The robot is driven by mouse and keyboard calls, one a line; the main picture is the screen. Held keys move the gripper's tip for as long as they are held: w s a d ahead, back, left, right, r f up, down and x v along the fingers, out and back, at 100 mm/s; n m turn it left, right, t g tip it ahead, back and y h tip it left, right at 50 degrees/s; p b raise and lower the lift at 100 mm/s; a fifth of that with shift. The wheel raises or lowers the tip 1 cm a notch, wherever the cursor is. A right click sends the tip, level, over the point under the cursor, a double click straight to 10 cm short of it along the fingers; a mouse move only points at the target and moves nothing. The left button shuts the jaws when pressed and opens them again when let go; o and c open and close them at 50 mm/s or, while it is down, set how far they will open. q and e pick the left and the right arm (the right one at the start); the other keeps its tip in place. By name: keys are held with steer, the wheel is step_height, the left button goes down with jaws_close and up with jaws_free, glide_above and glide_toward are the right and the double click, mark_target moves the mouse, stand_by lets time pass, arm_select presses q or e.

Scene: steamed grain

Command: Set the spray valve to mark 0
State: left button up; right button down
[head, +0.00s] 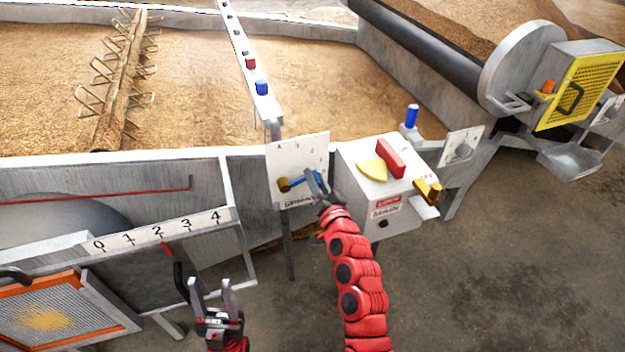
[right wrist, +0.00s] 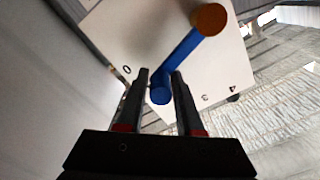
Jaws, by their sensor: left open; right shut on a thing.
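The spray valve's white plate (head: 283,160) stands near the middle of the head view, with a brass hub (head: 284,184) and a blue lever (head: 299,182). In the right wrist view, the blue lever (right wrist: 183,52) runs from the hub (right wrist: 208,20) to a round blue end between my right fingers. It points between the 0 mark (right wrist: 127,70) and the 3 mark (right wrist: 205,98); marks between them are hidden. My right gripper (head: 312,182) is shut on the lever's end. My left gripper (head: 211,285) is open and empty at the lower left.
A 0 to 4 scale (head: 158,232) with a red-tipped black lever (head: 178,268) is close to my left gripper. A white box (head: 365,197) with a red handle (head: 390,158) stands just right of the valve plate. Open floor (head: 500,270) lies at the lower right.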

steer(key=shift+d+f+m+b, duration=0.1)
steer(key=shift+f+m+b, duration=0.75)
steer(key=shift+f+m, duration=0.75)
steer(key=c, duration=0.7)
jaws_free()
steer(key=shift+r, duration=0.2)
steer(key=p+v, duration=0.1)
steer(key=v, duration=1.6)
steer(key=shift+s, duration=0.2)
steer(key=shift+d, duration=0.1)
